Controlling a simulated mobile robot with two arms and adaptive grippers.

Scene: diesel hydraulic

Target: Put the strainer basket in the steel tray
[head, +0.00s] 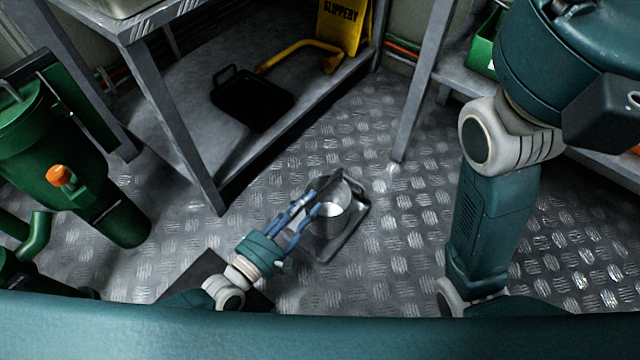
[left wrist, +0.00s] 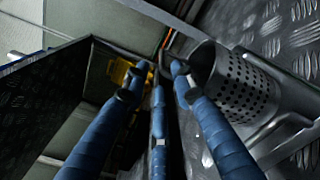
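The strainer basket (head: 334,216) is a grey metal cup with an open top. In the head view it appears to stand within the rim of the steel tray (head: 349,242) on the floor. In the left wrist view the basket (left wrist: 240,86) shows its perforated side, with the tray (left wrist: 287,136) beyond its base. My left gripper (head: 307,200) is beside the basket's upper left edge. Its blue fingers (left wrist: 157,84) are apart with nothing between them, and the basket lies to their right. Whether a finger touches the rim is unclear. My right gripper is out of view.
A grey metal bench (head: 180,120) stands at the left, with a black pan (head: 252,98) and yellow wet-floor sign (head: 343,24) on its lower shelf. Green machinery (head: 50,140) stands far left. The chequer-plate floor (head: 405,215) right of the tray is clear.

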